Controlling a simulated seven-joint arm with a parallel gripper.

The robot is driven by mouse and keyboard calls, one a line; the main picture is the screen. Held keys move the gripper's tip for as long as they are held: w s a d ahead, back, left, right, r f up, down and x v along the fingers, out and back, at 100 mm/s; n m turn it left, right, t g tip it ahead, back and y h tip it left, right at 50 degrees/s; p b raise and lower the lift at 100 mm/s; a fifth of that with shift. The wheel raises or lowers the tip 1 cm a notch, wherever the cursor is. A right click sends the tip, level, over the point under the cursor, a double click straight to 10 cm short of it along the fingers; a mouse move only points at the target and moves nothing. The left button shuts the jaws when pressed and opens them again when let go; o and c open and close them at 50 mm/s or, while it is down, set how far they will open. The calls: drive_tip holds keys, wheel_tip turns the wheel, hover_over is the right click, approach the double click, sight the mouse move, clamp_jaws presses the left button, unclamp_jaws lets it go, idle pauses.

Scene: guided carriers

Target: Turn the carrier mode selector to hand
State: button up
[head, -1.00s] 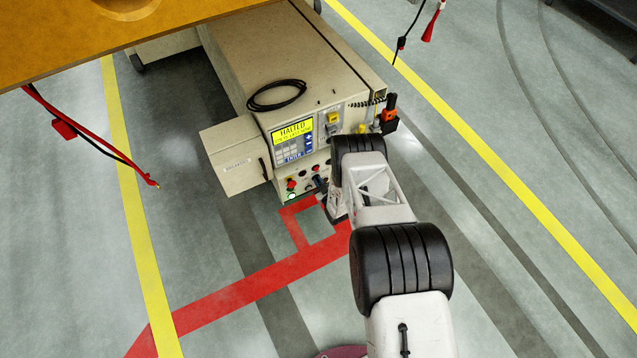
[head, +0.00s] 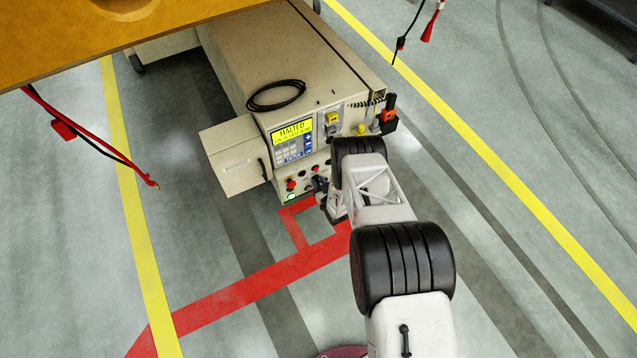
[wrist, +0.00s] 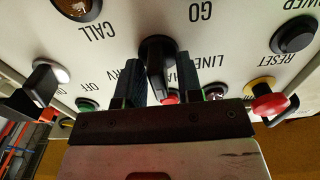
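The mode selector is a black knob (wrist: 158,58) on the cream control panel in the wrist view, where the printing appears upside down. LINE is readable to its right; SERV and HAND labels are partly hidden by the fingers. Which label the knob points to cannot be told. In the head view my gripper (head: 322,186) is at the lower front of the carrier (head: 275,60), and the arm hides the selector.
Near the selector are the red RESET-side button (wrist: 270,100), a black button (wrist: 295,36), the amber CALL button (wrist: 78,8) and a lit white button (wrist: 58,73).

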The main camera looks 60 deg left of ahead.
drive_tip(key=shift+o, duration=0.2)
drive_tip(key=shift+d, duration=0.1)
drive_tip(key=d, duration=0.7)
drive_tip(key=shift+d, duration=0.25)
idle(0.3)
idle(0.4)
